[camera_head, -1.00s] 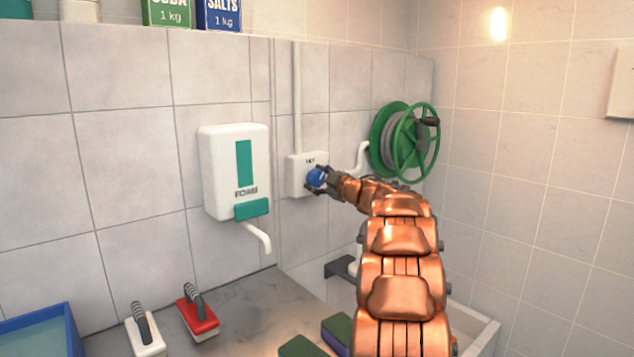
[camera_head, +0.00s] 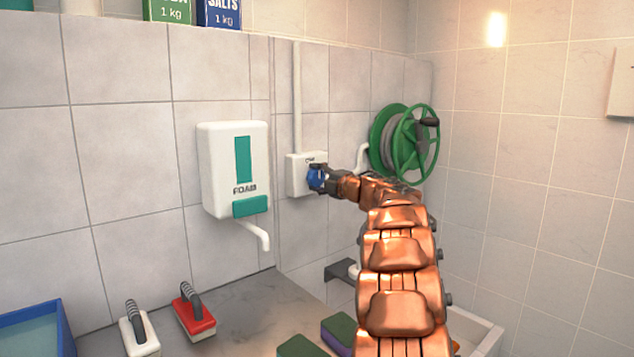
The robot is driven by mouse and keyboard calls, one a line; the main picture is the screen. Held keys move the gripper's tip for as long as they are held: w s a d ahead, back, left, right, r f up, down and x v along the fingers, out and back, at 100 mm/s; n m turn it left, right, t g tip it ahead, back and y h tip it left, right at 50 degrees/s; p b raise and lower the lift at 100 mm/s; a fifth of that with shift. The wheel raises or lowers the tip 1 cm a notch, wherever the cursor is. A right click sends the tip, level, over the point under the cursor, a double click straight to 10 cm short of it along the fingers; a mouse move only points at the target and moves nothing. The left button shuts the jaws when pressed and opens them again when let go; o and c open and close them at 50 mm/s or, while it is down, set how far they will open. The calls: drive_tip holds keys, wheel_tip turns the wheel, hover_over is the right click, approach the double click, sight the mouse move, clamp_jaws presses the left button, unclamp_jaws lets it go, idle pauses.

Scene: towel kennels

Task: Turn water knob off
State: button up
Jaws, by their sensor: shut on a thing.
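The blue water knob (camera_head: 315,178) sits on the front of a white box (camera_head: 297,178) on the tiled wall, below a vertical white pipe. My gripper (camera_head: 318,178) is at the knob with its dark fingers shut around it. The fingers and wrist hide part of the knob. Small dark lettering shows on the box above the knob, too small to read.
A white foam dispenser (camera_head: 236,165) with a spout hangs left of the box. A green hose reel (camera_head: 405,142) is on the wall to the right. Brushes (camera_head: 194,312) and sponges (camera_head: 340,330) lie on the counter (camera_head: 255,305) below. A blue basin (camera_head: 38,330) is at lower left.

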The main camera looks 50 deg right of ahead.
idle(0.5)
drive_tip(key=o, duration=1.2)
drive_tip(key=shift+c, duration=0.2)
drive_tip(key=shift+s, duration=0.15)
drive_tip(key=s+a, duration=0.1)
drive_tip(key=s, duration=1)
drive_tip(key=shift+s+a, duration=0.2)
drive_tip(key=shift+s, duration=0.15)
